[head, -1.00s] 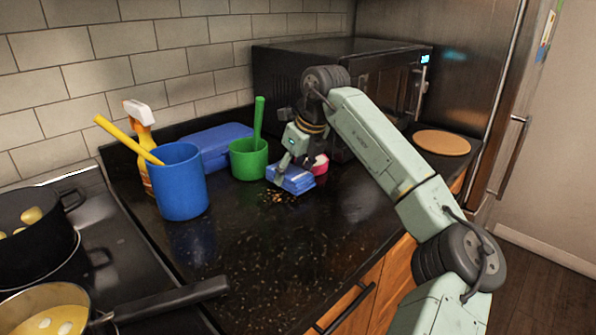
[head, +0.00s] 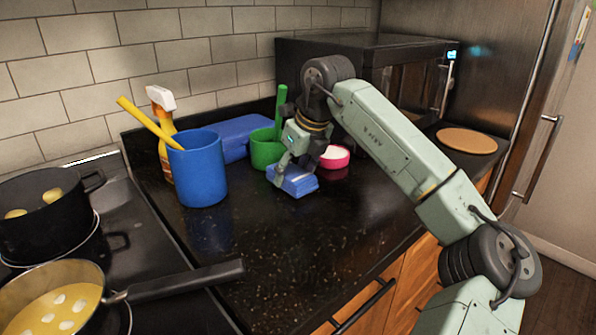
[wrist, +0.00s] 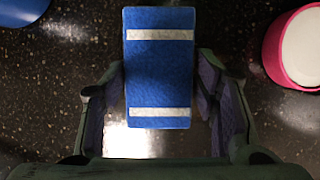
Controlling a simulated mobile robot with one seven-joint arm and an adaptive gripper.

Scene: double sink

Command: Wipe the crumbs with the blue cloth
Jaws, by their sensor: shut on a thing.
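The blue cloth (head: 293,180) is a folded block with two pale stripes, and it lies on the dark speckled counter. My gripper (head: 280,168) is shut on the cloth from above. In the wrist view the cloth (wrist: 160,75) sits between the two fingers of the gripper (wrist: 160,98). I cannot make out any crumbs in either current view; the cloth hides the counter under it.
A green cup (head: 264,152) with a green handle stands close behind-left of my gripper. A pink bowl (head: 335,158) is right of the cloth. A blue cup (head: 203,172), spray bottle (head: 162,125) and blue box (head: 238,135) stand left. The front counter is clear.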

